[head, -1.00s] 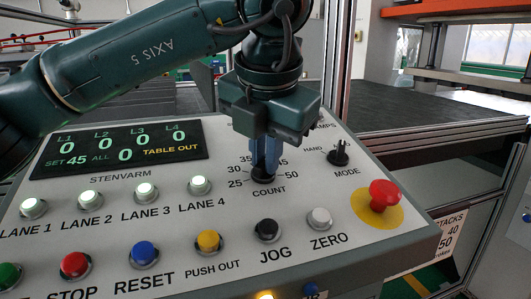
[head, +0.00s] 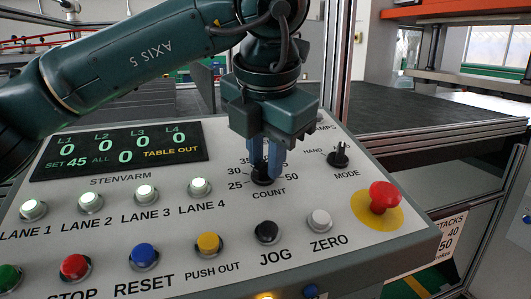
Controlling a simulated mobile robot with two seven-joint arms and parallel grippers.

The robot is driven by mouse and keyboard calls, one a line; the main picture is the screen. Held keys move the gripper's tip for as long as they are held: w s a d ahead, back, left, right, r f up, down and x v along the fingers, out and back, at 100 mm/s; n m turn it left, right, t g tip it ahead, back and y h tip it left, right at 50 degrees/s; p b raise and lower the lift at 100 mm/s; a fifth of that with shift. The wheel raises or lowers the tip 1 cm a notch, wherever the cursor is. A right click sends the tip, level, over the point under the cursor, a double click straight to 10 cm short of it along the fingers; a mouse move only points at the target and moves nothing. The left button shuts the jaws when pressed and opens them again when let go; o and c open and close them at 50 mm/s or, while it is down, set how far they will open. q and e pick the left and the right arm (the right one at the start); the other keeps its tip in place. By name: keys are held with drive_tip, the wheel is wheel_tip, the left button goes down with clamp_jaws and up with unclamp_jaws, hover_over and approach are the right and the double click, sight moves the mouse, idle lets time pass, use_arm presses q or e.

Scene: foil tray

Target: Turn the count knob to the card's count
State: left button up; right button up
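The black count knob (head: 263,180) sits on the sloped control panel, ringed by printed numbers, with 25, 30 and 50 readable. My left gripper (head: 265,166) points down over it, its two blue fingers apart with a gap between them, one on each side of the knob's top. Whether they touch it is hard to see. The fingers hide the knob's pointer and the upper part of the scale. The display (head: 120,150) reads SET 45. My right gripper is not in view.
The mode knob (head: 339,157) and the red mushroom button (head: 382,196) stand right of the count knob. The black JOG button (head: 267,231) and white ZERO button (head: 319,219) are in front. Lit lane buttons (head: 200,187) lie to the left.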

use_arm(q)
drive_tip(key=shift+o, duration=0.8)
drive_tip(key=v, duration=1.3)
drive_tip(key=shift+r, duration=0.1)
drive_tip(key=shift+s, duration=0.1)
